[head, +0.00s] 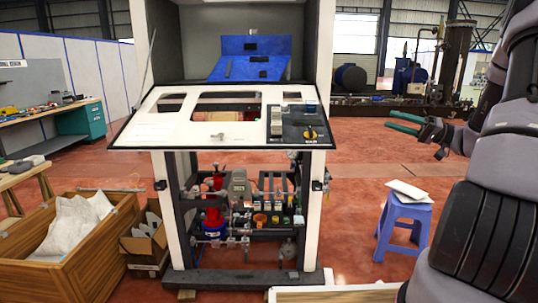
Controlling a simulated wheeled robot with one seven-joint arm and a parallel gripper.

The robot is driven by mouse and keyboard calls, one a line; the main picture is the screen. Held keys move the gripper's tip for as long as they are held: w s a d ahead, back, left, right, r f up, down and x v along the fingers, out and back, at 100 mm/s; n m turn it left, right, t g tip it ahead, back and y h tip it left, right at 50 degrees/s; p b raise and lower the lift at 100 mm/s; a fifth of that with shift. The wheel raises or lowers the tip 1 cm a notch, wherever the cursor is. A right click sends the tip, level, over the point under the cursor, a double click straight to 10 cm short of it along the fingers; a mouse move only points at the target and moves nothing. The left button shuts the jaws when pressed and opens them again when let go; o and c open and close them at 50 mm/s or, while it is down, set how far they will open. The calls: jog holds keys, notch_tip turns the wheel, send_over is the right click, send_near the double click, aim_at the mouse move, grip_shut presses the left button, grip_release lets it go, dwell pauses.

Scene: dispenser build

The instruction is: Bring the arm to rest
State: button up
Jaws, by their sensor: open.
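My gripper (412,124) is at the right of the head view, with its two green fingers pointing left. The fingers are apart and nothing shows between them. My arm comes in from the right edge, grey and black, and fills much of that side. The gripper is in the air, to the right of the dispenser cabinet (323,70) and apart from it.
The cabinet has a tilted white panel (165,131) and a lower shelf of parts. A blue stool (401,222) with white sheets stands below my gripper. A wooden crate (92,258) and a cardboard box (141,243) are at left. Red floor is open behind.

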jog(key=s+a+r+g+h, duration=0.4)
jog(key=s+a+g+h, duration=0.35)
jog(key=s+a, duration=0.6)
jog(key=s+a+r+m+t+h, duration=0.1)
jog(key=s+r+m+t+h, duration=0.4)
jog(key=s+t+h, duration=0.3)
jog(key=s+m+h, duration=0.1)
jog(key=s, duration=0.1)
jog(key=shift+s+r+m+h, duration=0.3)
jog(key=shift+s+r+h, duration=0.05)
jog(key=shift+r, duration=0.05)
jog(key=shift+d, duration=0.1)
dwell(1.1)
